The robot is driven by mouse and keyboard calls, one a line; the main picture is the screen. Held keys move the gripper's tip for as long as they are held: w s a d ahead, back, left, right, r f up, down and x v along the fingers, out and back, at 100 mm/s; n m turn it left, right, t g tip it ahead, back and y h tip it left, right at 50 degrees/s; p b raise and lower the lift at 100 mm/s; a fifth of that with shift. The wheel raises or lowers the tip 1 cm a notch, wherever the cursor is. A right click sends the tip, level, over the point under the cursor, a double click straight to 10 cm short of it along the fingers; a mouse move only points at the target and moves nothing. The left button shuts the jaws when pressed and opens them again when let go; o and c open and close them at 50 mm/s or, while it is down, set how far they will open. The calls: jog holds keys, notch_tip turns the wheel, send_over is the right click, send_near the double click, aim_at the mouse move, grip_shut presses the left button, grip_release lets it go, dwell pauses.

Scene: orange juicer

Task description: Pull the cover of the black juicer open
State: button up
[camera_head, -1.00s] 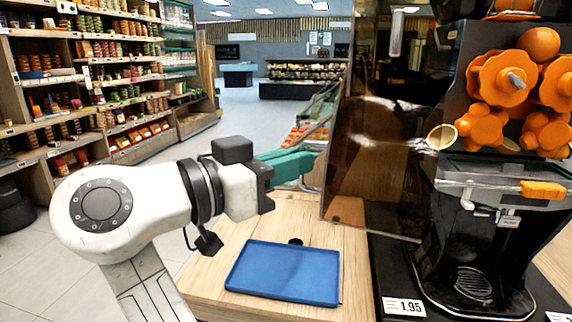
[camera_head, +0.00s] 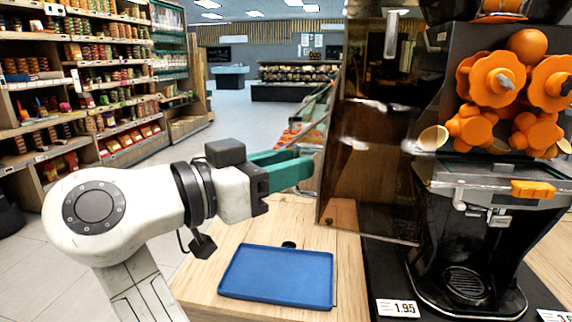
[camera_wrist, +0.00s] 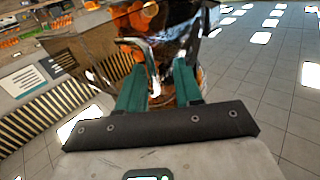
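The black juicer (camera_head: 455,130) stands at the right in the head view, with orange drums inside. Its dark, see-through brown cover (camera_head: 365,190) stands swung out to the left, exposing the drums. My gripper (camera_head: 304,168), with teal fingers, is at the cover's left edge. In the wrist view my gripper (camera_wrist: 160,64) has its fingers apart. A thin metal handle (camera_wrist: 130,42) reaches over the left finger and down between the two. I cannot tell whether a finger touches it.
A blue tray (camera_head: 277,277) lies on the wooden counter (camera_head: 208,288) below my gripper. A 1.95 price tag (camera_head: 398,308) is at the juicer's foot. Stocked shelves (camera_head: 95,90) stand at the left, with open floor (camera_head: 235,125) behind the arm.

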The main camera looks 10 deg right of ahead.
jog(key=v, duration=1)
jog(key=shift+s+a, duration=0.2)
jog(key=shift+a, duration=0.05)
jog(key=w+d+f+n+g+y, duration=0.1)
jog(key=d+f+n+y, duration=0.1)
jog(key=d+f, duration=0.65)
jog(key=w+d+f+n+g+y, duration=0.1)
jog(key=d+f+n+y, duration=0.3)
jog(key=f, duration=0.7)
jog(key=d+f+n+g, duration=0.1)
jog(key=d+f, duration=0.6)
jog(key=f, duration=0.3)
jog(key=s+d+f+n+g+y, duration=0.2)
jog(key=s+d+f, duration=0.2)
jog(key=d+f, duration=0.3)
jog(key=s+d+f+n+g+y, duration=0.15)
jog(key=s+f+y, duration=0.25)
jog(key=s+f, duration=0.6)
jog(key=s+d+f+n+g+y, duration=0.1)
jog(key=s+d+f+y, duration=0.3)
jog(key=s, duration=1)
notch_tip(320, 180, up, 11)
jog(key=p, duration=1.2)
jog(key=shift+a+f, duration=0.2)
jog(key=shift+a, duration=0.3)
